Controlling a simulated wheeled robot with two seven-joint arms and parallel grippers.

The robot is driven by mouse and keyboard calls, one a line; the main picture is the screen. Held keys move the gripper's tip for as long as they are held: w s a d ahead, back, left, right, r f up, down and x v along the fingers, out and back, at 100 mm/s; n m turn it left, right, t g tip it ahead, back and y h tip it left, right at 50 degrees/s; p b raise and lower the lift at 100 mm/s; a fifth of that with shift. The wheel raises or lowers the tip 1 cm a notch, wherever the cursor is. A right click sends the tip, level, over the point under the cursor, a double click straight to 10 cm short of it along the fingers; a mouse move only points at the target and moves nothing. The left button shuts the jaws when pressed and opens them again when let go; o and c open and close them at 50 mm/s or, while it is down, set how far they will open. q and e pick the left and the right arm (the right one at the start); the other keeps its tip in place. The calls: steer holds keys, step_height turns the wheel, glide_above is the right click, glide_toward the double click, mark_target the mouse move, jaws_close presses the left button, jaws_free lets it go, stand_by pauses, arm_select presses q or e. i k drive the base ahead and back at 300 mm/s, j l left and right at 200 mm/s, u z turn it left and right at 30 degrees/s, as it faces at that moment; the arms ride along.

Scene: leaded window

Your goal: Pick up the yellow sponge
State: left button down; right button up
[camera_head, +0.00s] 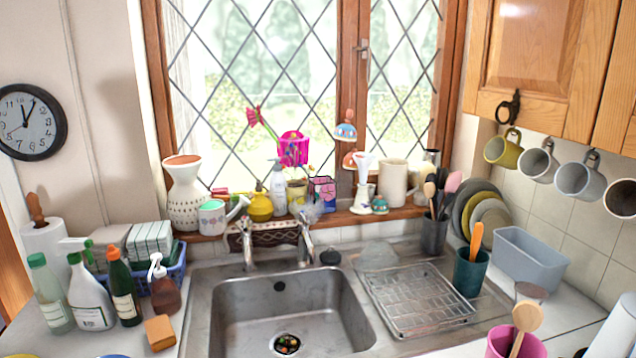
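The sponge (160,332) is an orange-yellow block on the counter at the lower left. It lies between the group of bottles and the left edge of the sink. Its top and front faces show and nothing covers it. Neither my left gripper nor my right gripper can be made out in the head view.
Close behind the sponge stand a brown pump bottle (163,286), a dark green bottle (124,290) and a white bottle (90,295). A blue basket (181,270) is behind them. The steel sink (230,300) is to the right. A drying rack (420,298) lies beyond it.

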mark_target(160, 331)
steer(key=u, duration=1.35)
